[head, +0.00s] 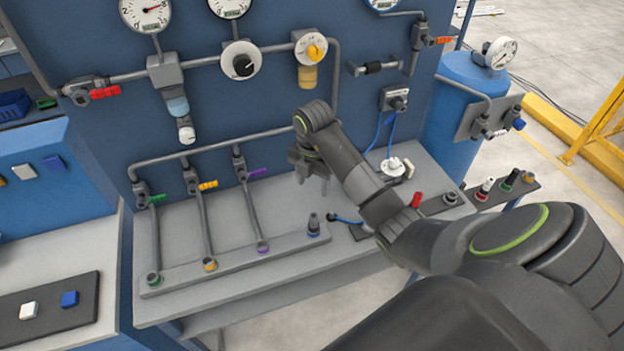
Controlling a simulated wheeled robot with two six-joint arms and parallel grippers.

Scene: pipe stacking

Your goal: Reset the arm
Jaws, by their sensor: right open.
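My right arm reaches in from the lower right. My right gripper (309,174) is over the grey bench (350,258), in front of the blue panel and to the right of the pipe with the purple handle. It is open and I see nothing between its fingers. My left gripper is not in view.
Upright pipes with green, yellow and purple handles (257,172) stand at the left of the bench. A black fitting (314,224) stands near its front. A red fitting (416,200) is beside my forearm. A blue tank (466,110) is at the right. Gauges line the panel (240,112).

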